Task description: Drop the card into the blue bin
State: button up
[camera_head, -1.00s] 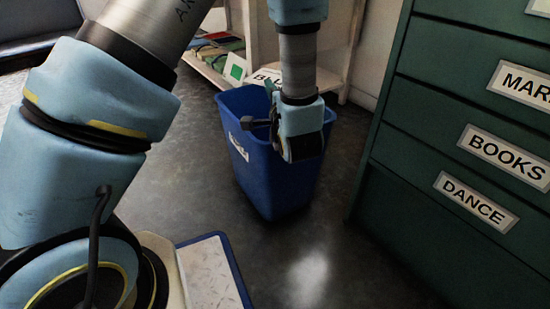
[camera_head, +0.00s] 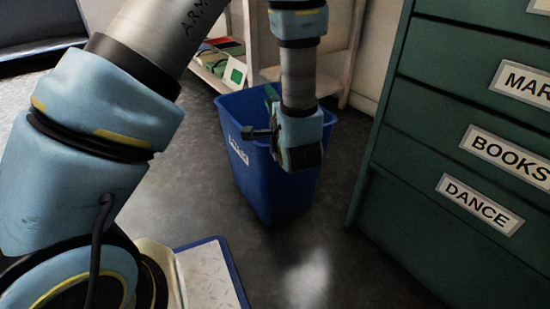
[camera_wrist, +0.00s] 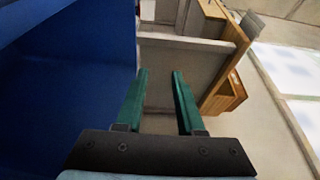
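The blue bin (camera_head: 265,180) stands on the dark floor in the head view, with a white label on its front. Its blue wall (camera_wrist: 70,90) also fills the left of the wrist view. My gripper (camera_wrist: 160,70) is open, with two green fingers apart and nothing between them. In the head view the gripper (camera_head: 271,92) is at the bin's mouth, and the wrist covers part of the opening. No loose lettered card shows in either current view. The inside of the bin is mostly hidden.
A green drawer cabinet (camera_head: 400,200) with lettered labels stands close on the right. A pale shelf (camera_head: 262,40) behind the bin holds flat coloured items and a white card with a green square (camera_head: 235,73). A blue-edged platform (camera_head: 212,275) is at the lower middle.

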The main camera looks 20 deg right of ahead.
jog(key=shift+s, duration=0.1)
jog(key=s+a+p, duration=0.1)
jog(key=s+p, duration=0.2)
jog(key=s, duration=0.7)
jog(key=shift+s+a, duration=0.25)
jog(key=shift+a, duration=0.15)
